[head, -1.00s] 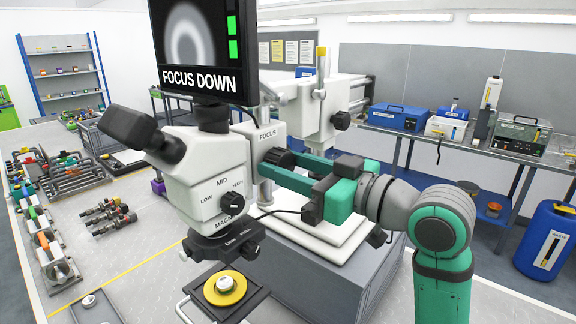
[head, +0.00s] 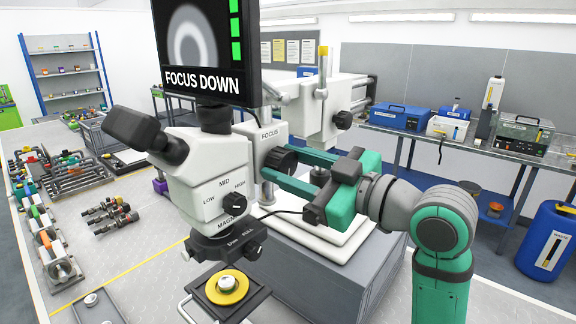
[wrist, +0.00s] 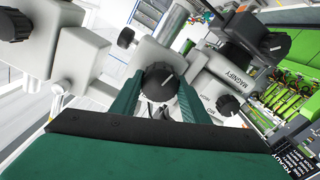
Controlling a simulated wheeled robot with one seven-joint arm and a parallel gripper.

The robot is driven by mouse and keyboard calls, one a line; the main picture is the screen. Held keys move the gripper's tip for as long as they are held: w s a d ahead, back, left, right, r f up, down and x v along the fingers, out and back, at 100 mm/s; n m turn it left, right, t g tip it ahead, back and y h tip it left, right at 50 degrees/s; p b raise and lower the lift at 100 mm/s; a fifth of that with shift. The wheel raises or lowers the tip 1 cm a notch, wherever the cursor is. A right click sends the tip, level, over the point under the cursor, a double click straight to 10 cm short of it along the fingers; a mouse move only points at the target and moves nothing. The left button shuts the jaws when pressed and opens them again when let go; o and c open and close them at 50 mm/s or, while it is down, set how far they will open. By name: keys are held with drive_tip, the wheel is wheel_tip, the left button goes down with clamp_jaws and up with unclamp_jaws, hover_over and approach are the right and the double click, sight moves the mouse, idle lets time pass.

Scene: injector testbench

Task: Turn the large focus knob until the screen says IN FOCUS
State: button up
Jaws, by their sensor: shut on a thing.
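The large focus knob (head: 279,158) is black and sits on the side of the white microscope (head: 203,172), below the word FOCUS. In the wrist view the knob (wrist: 160,80) lies between the two green fingers, with a pale mark on its face. My gripper (head: 284,164) is shut on it, the fingers angled one above the other in the head view. The screen (head: 207,50) above the microscope reads FOCUS DOWN. It shows a blurred pale ring on black, with several green bars along its right edge. The screen's top is cut off.
A smaller black MAGNIFY knob (head: 234,204) is on the microscope's front. A yellow disc (head: 227,289) sits on the stage below. The boom stand (head: 320,105) rises behind my gripper. Several pipe fittings (head: 110,214) lie on the bench at left.

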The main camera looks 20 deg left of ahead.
drive_tip(key=o, duration=1.1)
drive_tip(key=shift+s, duration=0.15)
drive_tip(key=shift+c, duration=0.2)
drive_tip(key=v, duration=1)
drive_tip(key=shift+d, duration=0.4)
